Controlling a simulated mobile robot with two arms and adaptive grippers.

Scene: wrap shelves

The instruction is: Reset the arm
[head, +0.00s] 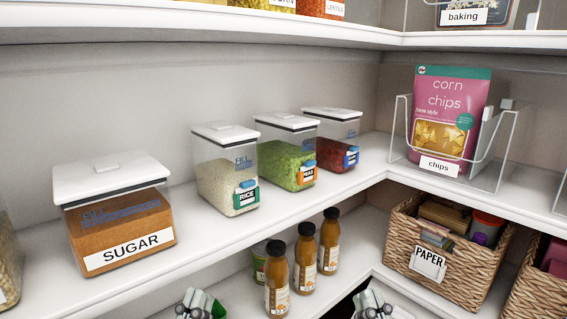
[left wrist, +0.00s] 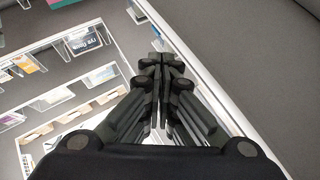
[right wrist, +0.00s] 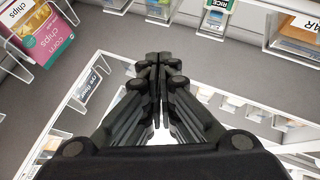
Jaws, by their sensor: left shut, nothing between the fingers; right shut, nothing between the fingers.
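My left gripper (left wrist: 161,64) is shut in the left wrist view, its dark fingers together with nothing between them. My right gripper (right wrist: 157,62) is likewise shut and empty in the right wrist view. Both stand clear of the goods, with shelves only behind them. In the head view only small grey and black parts of my two arms show at the bottom edge, one left of the middle and one right of it. The rest of both arms is hidden below the picture.
The middle shelf holds a sugar container (head: 118,226), a rice container (head: 228,180), two more containers and a chips bag (head: 448,115) in a wire basket. Below stand several brown bottles (head: 305,255) and a wicker paper basket (head: 470,263). The upper shelf edge (head: 200,27) runs overhead.

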